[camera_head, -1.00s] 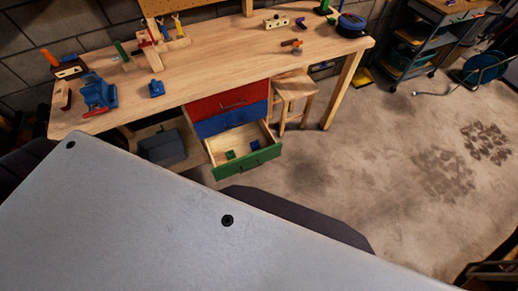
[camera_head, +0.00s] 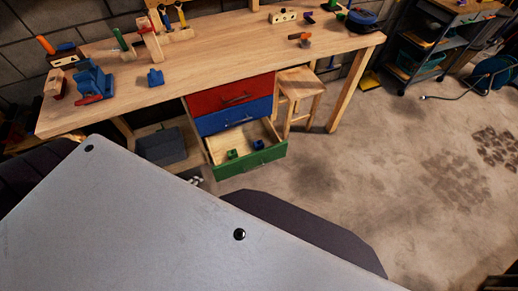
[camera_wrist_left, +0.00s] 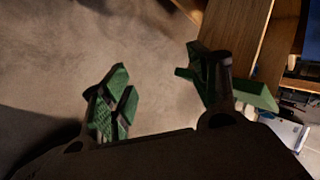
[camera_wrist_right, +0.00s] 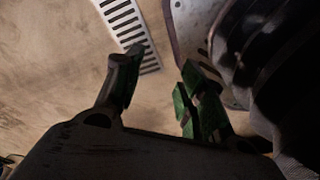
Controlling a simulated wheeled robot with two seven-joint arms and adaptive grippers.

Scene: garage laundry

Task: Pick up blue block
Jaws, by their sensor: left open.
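One blue block (camera_head: 258,145) lies in the open green-fronted drawer (camera_head: 245,165) under the workbench, to the right of a green block (camera_head: 232,154). Another small blue piece (camera_head: 155,77) stands on the bench top. My left gripper shows in the left wrist view (camera_wrist_left: 160,88) with its fingers apart and nothing between them. Only a small grey bit of it (camera_head: 196,181) seems to show in the head view, just below and left of the drawer. My right gripper (camera_wrist_right: 160,75) is also open and empty, over the floor. No blue block shows in either wrist view.
The workbench (camera_head: 220,50) carries a blue vise-like tool (camera_head: 93,82) and several toys. Red and blue drawers (camera_head: 230,95) above the open one are shut. A wooden stool (camera_head: 300,85) stands right of them. A dark grey box (camera_head: 162,146) sits left.

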